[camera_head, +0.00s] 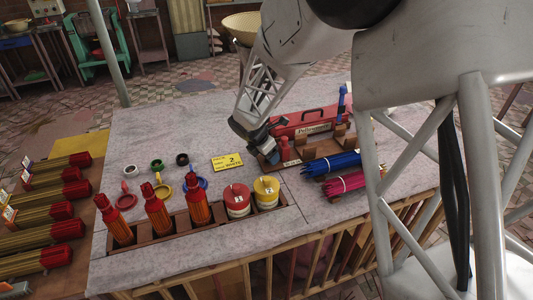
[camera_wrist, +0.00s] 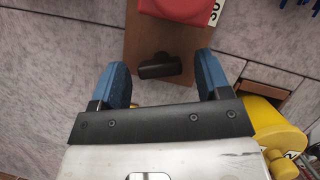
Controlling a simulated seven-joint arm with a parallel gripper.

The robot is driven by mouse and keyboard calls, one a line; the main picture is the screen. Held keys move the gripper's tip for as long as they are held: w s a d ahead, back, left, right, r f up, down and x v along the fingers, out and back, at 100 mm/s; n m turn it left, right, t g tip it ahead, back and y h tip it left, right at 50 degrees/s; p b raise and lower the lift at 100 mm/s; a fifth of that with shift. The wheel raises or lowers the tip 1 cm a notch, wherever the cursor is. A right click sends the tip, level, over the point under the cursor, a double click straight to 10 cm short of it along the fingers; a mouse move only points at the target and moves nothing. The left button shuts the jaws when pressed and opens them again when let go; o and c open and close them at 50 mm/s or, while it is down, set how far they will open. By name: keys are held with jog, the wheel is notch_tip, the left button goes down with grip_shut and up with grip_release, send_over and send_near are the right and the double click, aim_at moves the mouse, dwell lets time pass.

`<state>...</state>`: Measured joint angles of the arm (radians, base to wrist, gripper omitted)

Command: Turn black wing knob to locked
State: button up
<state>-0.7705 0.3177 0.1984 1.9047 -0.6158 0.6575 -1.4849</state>
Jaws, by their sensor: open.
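The black wing knob (camera_wrist: 160,67) shows in the wrist view on a brown wooden board (camera_wrist: 148,35). Its bar lies roughly crosswise in the picture, slightly tilted. My gripper (camera_wrist: 161,62) is open, with one blue fingertip on each side of the knob and a visible gap on both sides. I cannot tell how far above the board the fingertips are. In the head view my gripper (camera_head: 262,143) is low at the left end of the board; the knob is hidden there. No lock marking is readable.
A red block-like part (camera_wrist: 185,8) with a number label sits beyond the knob. A red case (camera_head: 305,121), blue sticks (camera_head: 332,164) and pink sticks (camera_head: 346,183) lie to the right. Yellow (camera_head: 266,190) and red (camera_head: 237,199) canisters stand in front. A yellow card (camera_head: 227,162) lies left.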

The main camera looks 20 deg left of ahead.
jog(key=c, duration=0.9)
jog(key=shift+m, duration=0.3)
jog(key=shift+w+a+m+g+h, duration=0.15)
jog(key=shift+m+h, duration=0.25)
jog(key=shift+m, duration=0.6)
jog(key=shift+s+d+m+g+h, duration=0.1)
jog(key=shift+m+g+h, duration=0.25)
jog(key=shift+m, duration=0.65)
jog(key=o, duration=0.9)
jog(key=shift+a+r, duration=0.1)
jog(key=shift+r, duration=0.05)
jog(key=v, duration=0.7)
jog(key=shift+r, duration=0.25)
